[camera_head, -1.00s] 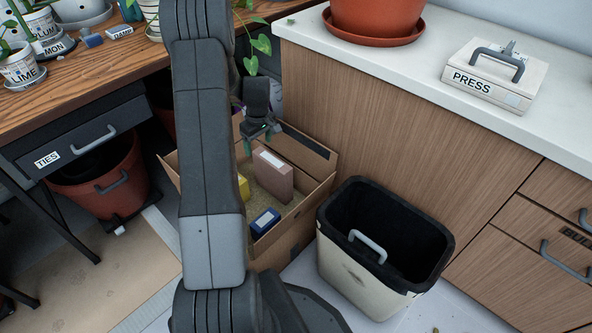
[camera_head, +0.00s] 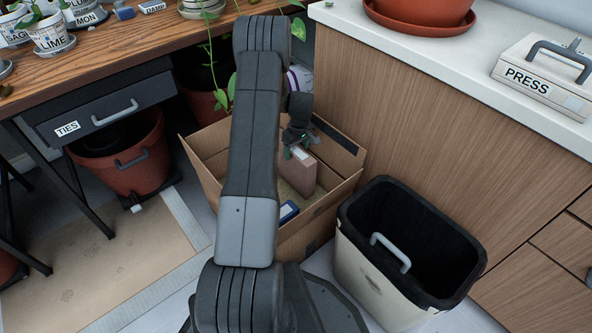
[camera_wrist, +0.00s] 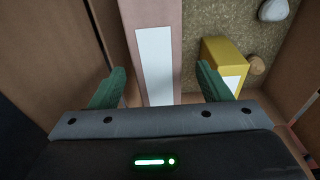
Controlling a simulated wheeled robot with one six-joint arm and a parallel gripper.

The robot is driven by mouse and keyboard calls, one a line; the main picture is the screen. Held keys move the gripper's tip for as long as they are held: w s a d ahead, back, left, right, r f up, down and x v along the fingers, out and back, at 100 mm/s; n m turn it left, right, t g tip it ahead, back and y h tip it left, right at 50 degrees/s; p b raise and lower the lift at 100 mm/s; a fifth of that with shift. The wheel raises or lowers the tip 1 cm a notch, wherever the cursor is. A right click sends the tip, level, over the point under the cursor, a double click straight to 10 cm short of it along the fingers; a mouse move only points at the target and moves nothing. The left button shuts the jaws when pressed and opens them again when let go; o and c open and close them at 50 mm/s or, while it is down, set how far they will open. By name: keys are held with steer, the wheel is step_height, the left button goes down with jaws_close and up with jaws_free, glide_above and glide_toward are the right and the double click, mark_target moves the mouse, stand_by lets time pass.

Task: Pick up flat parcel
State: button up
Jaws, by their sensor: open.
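A pinkish-brown flat parcel with a white label (camera_head: 303,174) stands on edge inside the open cardboard box (camera_head: 208,140). My gripper (camera_head: 297,146) is down in the box mouth at the top of this parcel. In the wrist view the parcel (camera_wrist: 118,20) lies between the two green fingertips of my gripper (camera_wrist: 160,84), which are open with gaps on both sides. The left fingertip is close to the box wall. I cannot tell how deep the fingers reach.
A yellow box (camera_wrist: 222,58) is close to my right finger. A blue box (camera_head: 288,211) lies near the front. A bin (camera_head: 375,290) stands right of the carton, beside the wooden cabinet (camera_head: 420,130). A plant vine (camera_head: 231,85) hangs behind my arm.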

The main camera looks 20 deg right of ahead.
mark_target(296, 168)
steer(key=f+b, duration=0.1)
steer(key=f, duration=0.1)
steer(key=w+f, duration=0.1)
steer(key=f, duration=0.1)
steer(key=shift+f+b, duration=0.25)
steer(key=shift+b, duration=0.15)
steer(key=shift+r, duration=0.1)
jaws_close()
